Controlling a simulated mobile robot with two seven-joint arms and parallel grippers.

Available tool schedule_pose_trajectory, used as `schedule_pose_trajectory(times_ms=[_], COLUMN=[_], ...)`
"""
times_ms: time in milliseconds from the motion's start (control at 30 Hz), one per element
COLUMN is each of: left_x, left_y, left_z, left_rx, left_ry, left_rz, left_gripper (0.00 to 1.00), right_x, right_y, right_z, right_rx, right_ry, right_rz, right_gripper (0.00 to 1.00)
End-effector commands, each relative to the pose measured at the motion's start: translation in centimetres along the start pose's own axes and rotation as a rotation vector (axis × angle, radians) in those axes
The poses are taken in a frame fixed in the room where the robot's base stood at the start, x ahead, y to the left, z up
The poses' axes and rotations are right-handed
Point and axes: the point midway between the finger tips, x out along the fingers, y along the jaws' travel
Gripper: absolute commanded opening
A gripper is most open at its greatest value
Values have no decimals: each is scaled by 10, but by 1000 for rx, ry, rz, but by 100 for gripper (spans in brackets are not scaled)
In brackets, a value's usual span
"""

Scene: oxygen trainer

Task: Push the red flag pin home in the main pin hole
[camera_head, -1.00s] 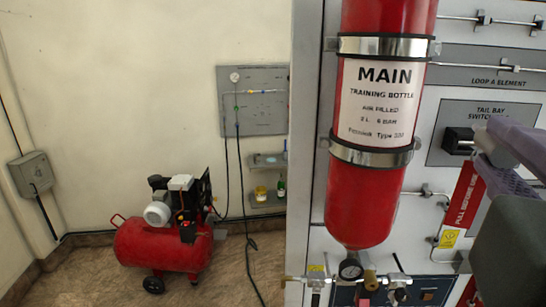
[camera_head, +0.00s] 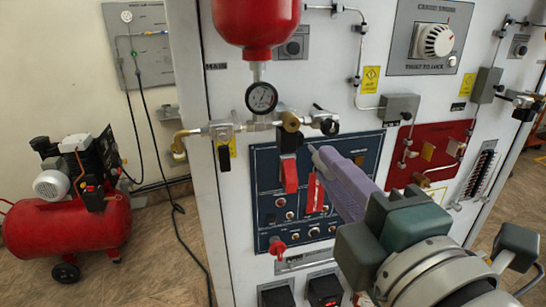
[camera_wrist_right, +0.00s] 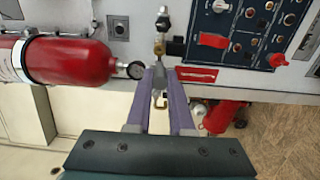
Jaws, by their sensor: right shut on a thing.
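My right gripper (camera_head: 318,158), with purple fingers, is shut on the red flag pin, just right of the main bottle's valve. A small grey pin tip (camera_head: 311,148) shows at the fingertips, pointing towards the black valve body (camera_head: 288,141). Its red flag (camera_head: 315,192) hangs below, partly behind the fingers. The right wrist view shows the fingertips (camera_wrist_right: 160,80) below the brass fitting, with the flag (camera_wrist_right: 197,75) to their right. The main pin hole cannot be made out, nor whether the pin touches the valve. My left gripper is not in view.
A pressure gauge (camera_head: 262,97) sits under the red bottle (camera_head: 257,22). A blue control panel (camera_head: 265,190) lies behind. A red compressor (camera_head: 70,225) stands at the left.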

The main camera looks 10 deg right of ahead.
Motion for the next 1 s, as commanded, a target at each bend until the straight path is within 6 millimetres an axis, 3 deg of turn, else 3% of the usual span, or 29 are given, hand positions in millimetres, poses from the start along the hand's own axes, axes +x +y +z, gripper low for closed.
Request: schedule_pose_trajectory(times_ms=[300,800,1000], left_x=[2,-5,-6], left_y=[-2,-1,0], left_z=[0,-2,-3], left_rx=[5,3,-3], left_ry=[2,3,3], left_rz=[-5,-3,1], left_gripper=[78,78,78], right_x=[-4,44,54], right_y=[0,1,2], right_z=[0,0,0], right_rx=[0,1,0], right_ry=[-1,-2,-2], right_rz=[0,1,2], right_gripper=[0,0,0])
